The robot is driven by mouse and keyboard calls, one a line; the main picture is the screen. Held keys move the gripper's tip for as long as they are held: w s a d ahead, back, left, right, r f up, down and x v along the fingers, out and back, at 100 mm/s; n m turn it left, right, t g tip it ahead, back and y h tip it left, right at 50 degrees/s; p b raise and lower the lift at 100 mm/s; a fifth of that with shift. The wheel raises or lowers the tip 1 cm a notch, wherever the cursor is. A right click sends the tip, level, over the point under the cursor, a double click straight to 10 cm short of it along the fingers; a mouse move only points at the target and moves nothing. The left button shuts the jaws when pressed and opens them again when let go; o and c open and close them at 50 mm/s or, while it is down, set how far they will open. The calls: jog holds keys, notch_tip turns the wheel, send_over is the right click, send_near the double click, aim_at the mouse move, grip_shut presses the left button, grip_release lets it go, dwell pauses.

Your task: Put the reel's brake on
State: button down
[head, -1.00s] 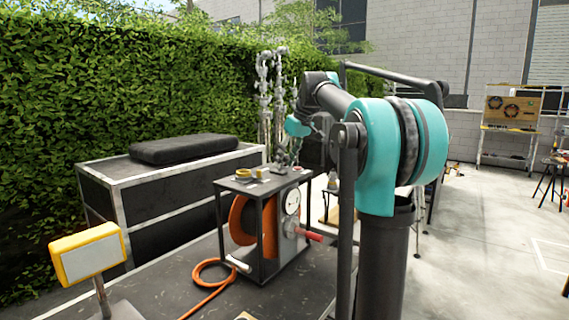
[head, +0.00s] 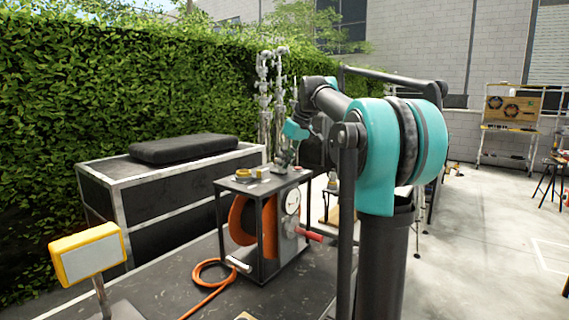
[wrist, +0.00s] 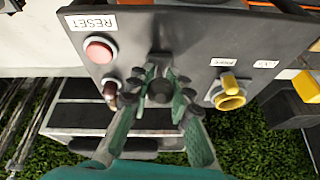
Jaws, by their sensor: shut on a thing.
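The reel (head: 243,220), an orange hose drum, sits inside a dark frame cabinet with a grey top panel (head: 238,185). My gripper (head: 282,166) is over the right rear of that top. In the wrist view my gripper (wrist: 160,88) points at the panel (wrist: 190,45), its two green fingers shut on a black knob (wrist: 159,91). The fingers hide the knob's sides. A yellow selector (wrist: 230,94) stands to the right of the fingers, beside small white labels too small to read surely. I cannot tell from the labels which control is the brake.
A red button (wrist: 98,50) with a RESET label (wrist: 91,23) and a dark red knob (wrist: 112,92) lie left of the fingers. A red handle (head: 310,235) sticks out of the cabinet's right side. A black case (head: 160,205) stands behind; orange hose (head: 205,290) lies in front.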

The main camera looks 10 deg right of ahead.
dwell(0.4)
jog(key=g+h, duration=0.1)
jog(key=w+a+g+h, duration=0.1)
jog(key=g+h, duration=0.1)
jog(key=shift+w+a+r, duration=0.3)
jog(key=shift+w+r, duration=0.05)
jog(key=g+h, duration=0.1)
jog(key=w+a+g+h, duration=0.1)
jog(key=g+h, duration=0.2)
jog(key=shift+w+a+f, duration=0.15)
jog(key=shift+w+a, duration=0.05)
jog(key=shift+a, duration=0.05)
dwell(0.4)
jog(key=c, duration=1.3)
grip_release()
jog(key=shift+c, duration=0.2)
